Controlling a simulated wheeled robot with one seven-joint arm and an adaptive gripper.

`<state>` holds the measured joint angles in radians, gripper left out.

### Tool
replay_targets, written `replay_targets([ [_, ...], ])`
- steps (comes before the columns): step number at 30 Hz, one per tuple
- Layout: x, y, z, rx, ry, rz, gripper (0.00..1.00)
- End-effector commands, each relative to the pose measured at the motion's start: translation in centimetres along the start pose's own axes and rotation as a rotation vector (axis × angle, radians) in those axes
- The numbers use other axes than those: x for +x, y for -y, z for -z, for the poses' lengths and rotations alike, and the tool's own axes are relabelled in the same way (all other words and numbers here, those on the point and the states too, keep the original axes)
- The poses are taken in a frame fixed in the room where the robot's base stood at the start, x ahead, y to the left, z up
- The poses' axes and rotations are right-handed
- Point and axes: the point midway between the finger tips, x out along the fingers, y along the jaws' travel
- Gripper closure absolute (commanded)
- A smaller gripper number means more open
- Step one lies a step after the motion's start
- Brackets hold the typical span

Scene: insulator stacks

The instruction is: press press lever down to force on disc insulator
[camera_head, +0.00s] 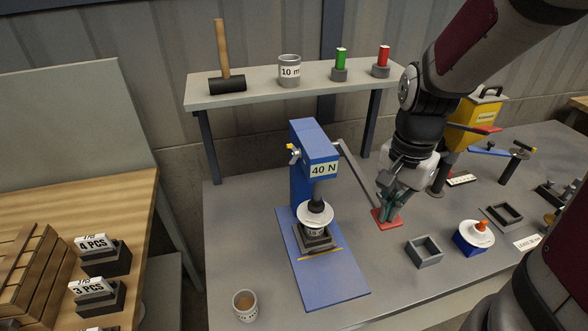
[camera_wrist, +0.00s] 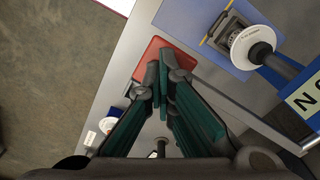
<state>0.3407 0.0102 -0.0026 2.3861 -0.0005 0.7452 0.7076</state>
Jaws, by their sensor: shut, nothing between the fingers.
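The blue press (camera_head: 314,143) is labelled 40 N. Its grey press lever (camera_head: 355,166) slopes down to the right from the press head and appears to end at a flat red pad (camera_head: 379,222). The red pad also shows in the wrist view (camera_wrist: 150,55). The white disc insulator (camera_head: 304,218) sits upright in a grey holder on the press base, under the dark ram; it also shows in the wrist view (camera_wrist: 240,42). My gripper (camera_head: 387,217) is shut and empty, pointing down with its tips over the red pad. Whether the tips touch it is unclear.
A small grey open box (camera_head: 424,252) and a white disc on a blue stand (camera_head: 473,237) are to the right. A cup (camera_head: 245,305) stands at the front left. A shelf (camera_head: 264,95) with a mallet is behind the press. The front middle of the table is clear.

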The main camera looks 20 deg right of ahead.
Motion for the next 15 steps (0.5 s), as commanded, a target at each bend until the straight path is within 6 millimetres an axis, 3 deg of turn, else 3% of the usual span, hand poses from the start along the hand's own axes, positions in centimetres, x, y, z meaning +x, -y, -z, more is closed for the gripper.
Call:
replay_targets([
  [8, 0.3, -0.1, -0.1, 0.0, 0.005, -0.004, 1.0],
  [15, -1.0, -0.1, -0.1, -0.001, 0.004, -0.003, 1.0],
])
